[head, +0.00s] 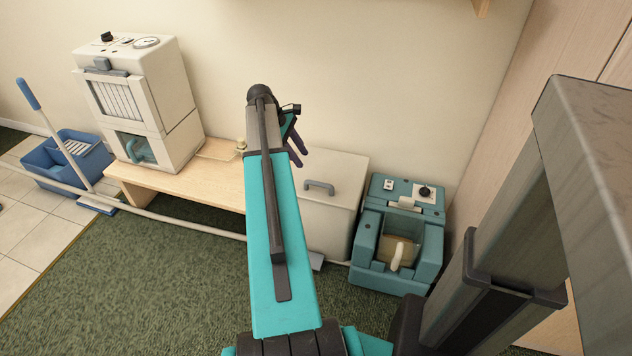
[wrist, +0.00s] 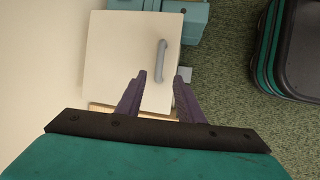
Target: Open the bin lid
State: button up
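The bin is a cream-white box against the wall. Its flat lid (head: 335,165) appears closed and carries a grey bar handle (head: 319,186). The wrist view shows the lid (wrist: 118,50) from above, with the handle (wrist: 161,57) toward its right edge. My gripper (head: 300,155) is above the back left of the bin in the head view, its dark purple fingers pointing down. In the wrist view my gripper (wrist: 162,77) is open and empty, its fingertips spread to either side of the handle's lower end. I cannot tell the exact height gap; no contact shows.
A teal machine (head: 385,275) stands close to the bin's right. A low wooden bench (head: 180,187) with a white appliance (head: 140,100) is to the left. A blue mop bucket (head: 65,165) is further left. Green carpet (head: 150,280) in front is mostly clear.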

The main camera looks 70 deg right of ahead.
aim_at(318, 183)
jog(key=shift+f, duration=0.15)
jog(key=b+x, duration=0.2)
jog(key=x, duration=1.1)
jog(key=shift+s+f+b, duration=0.15)
jog(key=shift+f+b, duration=0.1)
jog(key=shift+b, duration=0.15)
jog(key=shift+c, duration=0.4)
grip_shut()
jog(key=shift+a, duration=0.1)
jog(key=shift+r, duration=0.1)
